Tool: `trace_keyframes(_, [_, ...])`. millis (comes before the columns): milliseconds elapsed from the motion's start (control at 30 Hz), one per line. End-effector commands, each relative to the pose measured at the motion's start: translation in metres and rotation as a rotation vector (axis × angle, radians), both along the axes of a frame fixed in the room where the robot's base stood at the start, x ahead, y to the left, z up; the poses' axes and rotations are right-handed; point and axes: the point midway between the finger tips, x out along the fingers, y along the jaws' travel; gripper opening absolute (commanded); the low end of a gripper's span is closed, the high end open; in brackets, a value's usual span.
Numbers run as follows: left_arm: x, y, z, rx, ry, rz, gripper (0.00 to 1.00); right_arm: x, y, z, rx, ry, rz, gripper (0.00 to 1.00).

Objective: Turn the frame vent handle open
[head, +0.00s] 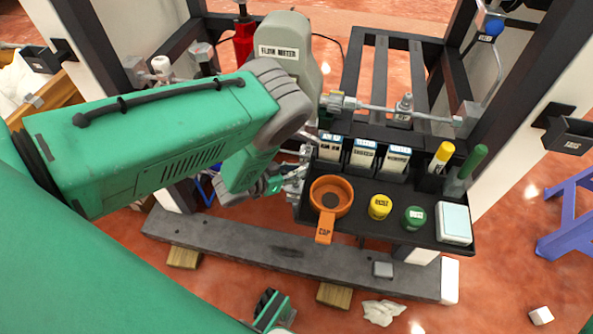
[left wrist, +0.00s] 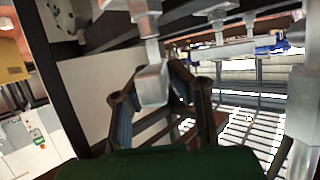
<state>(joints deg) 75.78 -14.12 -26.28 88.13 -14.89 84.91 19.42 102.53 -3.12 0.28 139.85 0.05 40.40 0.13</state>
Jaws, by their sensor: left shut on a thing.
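My left gripper (head: 293,177) is at the left side of the black tray, below the flow meter. In the left wrist view its two dark fingers (left wrist: 160,100) are closed around a grey metal block (left wrist: 152,86), which hangs on a metal rod. I cannot tell whether this block is the vent handle; the contact is partly hidden by the fingers. A metal pipe with fittings (head: 405,113) runs along the frame above the tray. A blue knob (head: 494,27) sits on the pipe at the upper right.
The black tray (head: 345,228) holds an orange cup (head: 331,196), yellow and green caps, labelled boxes and two markers. The grey flow meter (head: 287,48) stands behind my forearm. A dark beam (head: 290,257) crosses the floor in front. A blue stand (head: 570,215) is at the right.

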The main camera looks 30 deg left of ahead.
Motion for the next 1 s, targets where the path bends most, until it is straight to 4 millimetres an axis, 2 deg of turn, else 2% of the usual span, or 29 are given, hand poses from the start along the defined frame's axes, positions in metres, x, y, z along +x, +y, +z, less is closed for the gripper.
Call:
trace_keyframes(167, [-0.001, 0.001, 0.001, 0.000, 0.006, 0.070, 0.00, 0.000, 0.000, 0.007, 0.000, 0.000, 0.000, 0.40])
trace_keyframes(500, [-0.002, 0.001, 0.000, 0.000, 0.009, 0.342, 0.00, 0.000, 0.000, 0.024, 0.000, 0.000, 0.000, 0.40])
trace_keyframes(1000, [-0.003, 0.000, -0.002, 0.001, 0.009, 0.680, 0.00, 0.000, 0.000, 0.027, 0.000, 0.000, 0.000, 0.40])
